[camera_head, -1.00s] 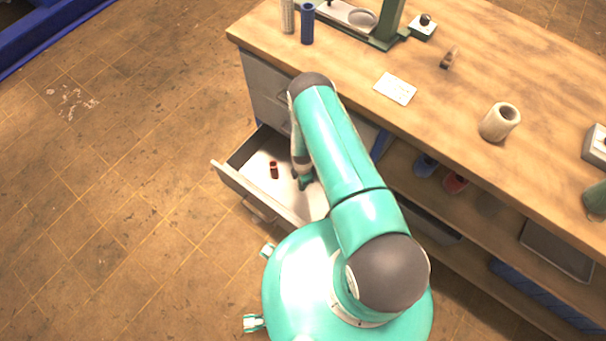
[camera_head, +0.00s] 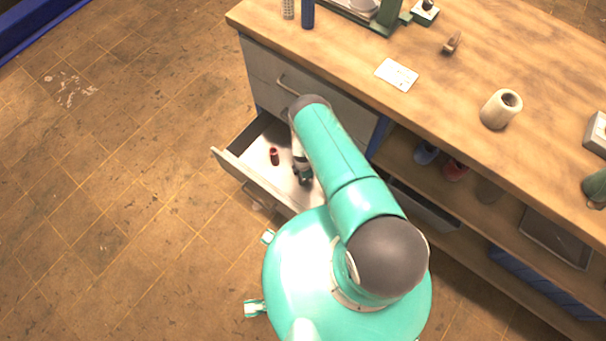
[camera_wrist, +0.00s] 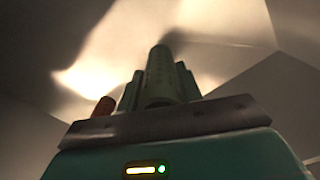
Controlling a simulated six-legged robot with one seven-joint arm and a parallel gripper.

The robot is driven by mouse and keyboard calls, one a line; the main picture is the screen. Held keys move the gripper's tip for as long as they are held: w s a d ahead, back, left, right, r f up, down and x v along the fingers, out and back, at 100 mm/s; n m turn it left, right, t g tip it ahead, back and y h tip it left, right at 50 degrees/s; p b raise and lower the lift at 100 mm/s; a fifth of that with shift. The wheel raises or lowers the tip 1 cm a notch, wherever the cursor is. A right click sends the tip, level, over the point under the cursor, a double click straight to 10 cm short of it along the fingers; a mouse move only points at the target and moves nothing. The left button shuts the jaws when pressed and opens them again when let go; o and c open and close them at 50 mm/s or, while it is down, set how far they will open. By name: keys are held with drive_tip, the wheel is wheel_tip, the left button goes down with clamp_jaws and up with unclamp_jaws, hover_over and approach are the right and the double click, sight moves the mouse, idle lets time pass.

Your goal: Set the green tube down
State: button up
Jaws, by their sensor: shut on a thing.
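The green tube (camera_wrist: 160,75) shows in the wrist view, gripped between the two fingers of my gripper (camera_wrist: 158,88). In the head view my gripper (camera_head: 304,178) is low inside the open drawer (camera_head: 232,164), and my arm covers part of it. The tube is hard to make out in the head view. I cannot tell whether it touches the drawer floor. A red tube (camera_head: 274,156) stands in the drawer to the left of my gripper, and it also shows at the left in the wrist view (camera_wrist: 104,106).
The drawer hangs open under the wooden workbench (camera_head: 440,110). A blue tube (camera_head: 308,14), a white card (camera_head: 397,75) and a pale hollow cylinder (camera_head: 500,110) are on the bench top. Shelves with dark trays (camera_head: 556,243) lie below. The floor at the left is clear.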

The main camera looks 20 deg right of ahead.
drive_tip(key=shift+f, duration=0.15)
drive_tip(key=o, duration=1)
drive_tip(key=shift+o, duration=0.2)
wheel_tip(320, 180, up, 12)
drive_tip(key=shift+r, duration=0.2)
